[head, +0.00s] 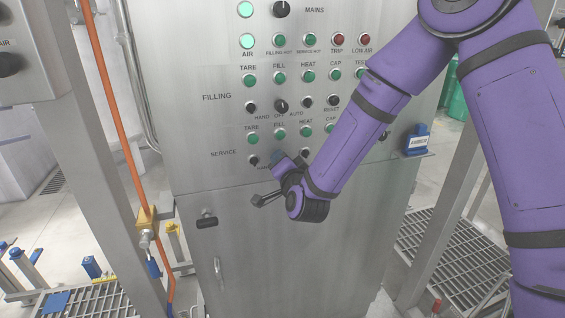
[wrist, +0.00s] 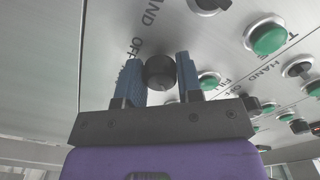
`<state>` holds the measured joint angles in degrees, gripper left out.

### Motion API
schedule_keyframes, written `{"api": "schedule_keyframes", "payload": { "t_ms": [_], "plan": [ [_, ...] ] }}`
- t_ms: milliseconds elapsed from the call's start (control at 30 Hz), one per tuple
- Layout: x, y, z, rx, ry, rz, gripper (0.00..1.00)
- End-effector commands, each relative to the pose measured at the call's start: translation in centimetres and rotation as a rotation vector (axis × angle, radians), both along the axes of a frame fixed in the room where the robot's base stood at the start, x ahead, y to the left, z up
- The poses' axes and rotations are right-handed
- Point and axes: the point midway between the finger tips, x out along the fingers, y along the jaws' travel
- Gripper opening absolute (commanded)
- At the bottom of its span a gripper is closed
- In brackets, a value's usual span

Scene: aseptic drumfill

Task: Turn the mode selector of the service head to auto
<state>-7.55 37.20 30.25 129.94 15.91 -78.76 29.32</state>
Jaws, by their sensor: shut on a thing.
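The mode selector of the service head is a round black knob (wrist: 160,71) between my gripper's blue fingers in the wrist view. My gripper (wrist: 158,80) is shut on it, one finger on each side. The words HAND and OFF show on the panel beside the knob; AUTO is not readable there. Which way the knob points I cannot tell. In the head view my gripper (head: 279,158) is at the SERVICE row of the steel panel (head: 190,120), and the selector is hidden behind it.
The FILLING selector (head: 281,105) sits just above, with green buttons (head: 279,134) between the rows. A small black knob (head: 253,160) is close on the left. Below, the cabinet has a black handle (head: 207,219).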

Motion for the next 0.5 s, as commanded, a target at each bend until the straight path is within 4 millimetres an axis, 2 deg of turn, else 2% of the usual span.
{"api": "schedule_keyframes", "payload": {
  "t_ms": [133,167,233,267,500],
  "plan": [
    [-0.03,-0.04,-0.07,-0.001,0.002,0.000,0.10],
    [-0.03,-0.04,-0.07,-0.001,0.002,0.000,0.40],
    [-0.02,-0.04,-0.07,-0.002,0.002,0.000,0.56],
    [-0.02,-0.04,-0.06,-0.002,0.002,0.000,0.59],
    [-0.03,-0.03,-0.02,-0.001,0.000,-0.001,0.59]
  ]
}}
